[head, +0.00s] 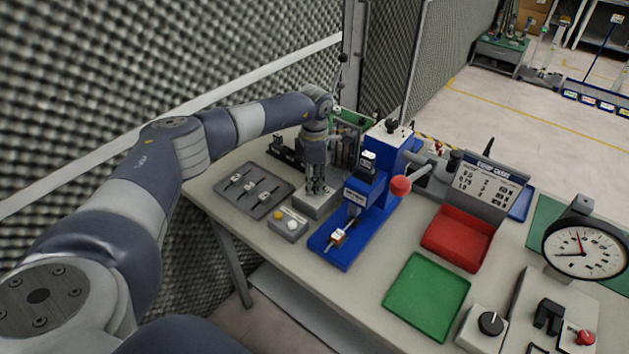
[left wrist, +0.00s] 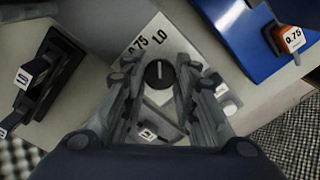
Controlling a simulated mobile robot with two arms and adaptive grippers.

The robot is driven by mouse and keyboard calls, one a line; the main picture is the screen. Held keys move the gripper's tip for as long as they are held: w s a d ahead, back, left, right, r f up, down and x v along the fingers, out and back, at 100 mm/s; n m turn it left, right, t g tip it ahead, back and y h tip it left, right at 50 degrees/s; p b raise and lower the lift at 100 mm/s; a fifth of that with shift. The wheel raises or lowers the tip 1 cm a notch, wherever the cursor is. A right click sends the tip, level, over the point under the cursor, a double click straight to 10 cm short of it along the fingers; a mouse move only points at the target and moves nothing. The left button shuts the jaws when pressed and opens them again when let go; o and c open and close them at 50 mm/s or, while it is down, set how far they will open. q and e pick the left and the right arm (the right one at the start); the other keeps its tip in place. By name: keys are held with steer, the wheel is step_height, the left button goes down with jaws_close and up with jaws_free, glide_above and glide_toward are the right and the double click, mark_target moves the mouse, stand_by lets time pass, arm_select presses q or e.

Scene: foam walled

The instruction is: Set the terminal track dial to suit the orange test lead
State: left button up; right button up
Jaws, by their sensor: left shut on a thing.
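The track dial is a black knob (left wrist: 158,74) with a white line, on a grey block (head: 310,208) printed with 0.75 and 1.0. The line stands nearly upright in the left wrist view, roughly toward the 1.0 mark. My left gripper (head: 316,188) points down and is shut on the dial; its fingers (left wrist: 160,92) stand either side of the knob. The orange test lead (left wrist: 293,39), tagged 0.75, lies on the blue press base; it also shows in the head view (head: 338,237). My right gripper is out of view.
The blue press (head: 372,190) with its red-knobbed lever stands right of the gripper. A grey tray (head: 235,201) with several leads lies left. A button box (head: 288,226) sits in front. Green (head: 427,285) and red (head: 459,238) trays, a chart (head: 490,180) and a gauge (head: 583,246) fill the right side.

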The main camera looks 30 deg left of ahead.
arm_select(q)
steer(key=n, duration=0.4)
steer(key=shift+n, duration=2.2)
steer(key=o, duration=1.1)
steer(key=shift+r, duration=0.15)
step_height(320, 180, up, 12)
steer(key=shift+f, duration=0.1)
